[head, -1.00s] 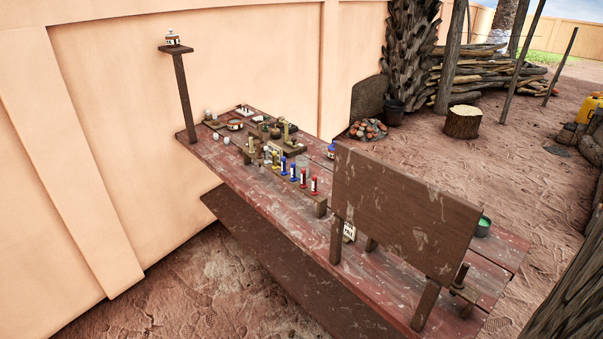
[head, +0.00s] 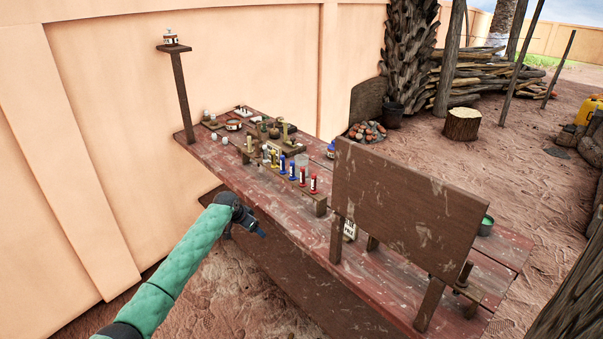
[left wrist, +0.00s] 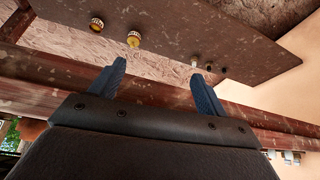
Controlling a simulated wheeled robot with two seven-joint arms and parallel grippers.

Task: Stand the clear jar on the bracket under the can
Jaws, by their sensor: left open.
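A pale see-through vessel (head: 301,160) stands behind the red and blue bottles on the bench in the head view; it looks like the clear jar, but it is small and partly hidden. A small can-like container (head: 170,38) sits on a plate on top of a post at the bench's left end. I cannot make out for certain which piece is the bracket. My left gripper (head: 257,231) is in front of the bench's near long edge, apart from the jar. In the left wrist view its two blue fingers (left wrist: 158,72) are apart, with nothing between them. My right gripper is not in view.
The red plank bench (head: 230,175) carries a row of coloured bottles (head: 292,172) and small wares. A large upright board (head: 400,210) blocks sight of its right part. A green-topped pot (head: 487,225) stands behind it. A lower shelf (head: 290,290) runs underneath.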

